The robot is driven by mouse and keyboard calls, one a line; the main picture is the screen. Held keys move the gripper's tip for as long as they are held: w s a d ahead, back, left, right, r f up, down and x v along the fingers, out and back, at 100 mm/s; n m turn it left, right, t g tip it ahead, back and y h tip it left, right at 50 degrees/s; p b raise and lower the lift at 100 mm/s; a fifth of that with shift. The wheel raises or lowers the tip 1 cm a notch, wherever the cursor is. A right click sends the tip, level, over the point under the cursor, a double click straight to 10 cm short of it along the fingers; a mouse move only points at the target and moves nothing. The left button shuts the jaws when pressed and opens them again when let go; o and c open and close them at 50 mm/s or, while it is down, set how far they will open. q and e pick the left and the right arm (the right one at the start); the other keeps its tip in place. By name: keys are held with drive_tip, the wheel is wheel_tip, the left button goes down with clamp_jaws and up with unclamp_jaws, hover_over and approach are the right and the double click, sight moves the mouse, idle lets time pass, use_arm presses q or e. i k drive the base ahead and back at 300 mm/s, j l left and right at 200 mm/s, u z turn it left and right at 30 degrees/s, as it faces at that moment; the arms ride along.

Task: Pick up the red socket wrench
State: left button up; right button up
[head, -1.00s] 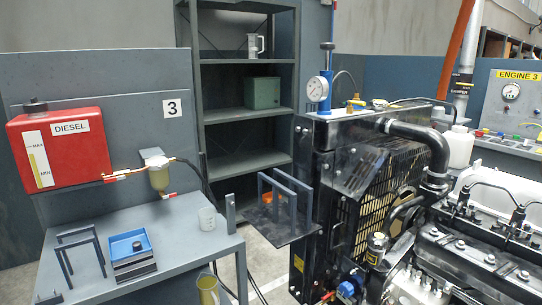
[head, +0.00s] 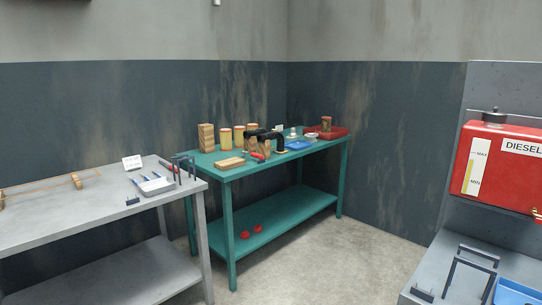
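I cannot make out a red socket wrench for certain. A small red-handled item (head: 257,157) lies near the front edge of the green table, beside black curved parts, and is too small to identify. Neither of my grippers is in view.
The green table (head: 228,172) also carries a wooden block stack (head: 206,138), yellow cylinders, a blue tray and a red tray. A grey table (head: 60,222) at left holds a tool tray (head: 156,187) and dark frame. A red diesel tank (head: 500,172) is at right. The floor between (head: 340,262) is clear.

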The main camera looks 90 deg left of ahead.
sight(253, 154)
drive_tip(key=u, duration=2.95)
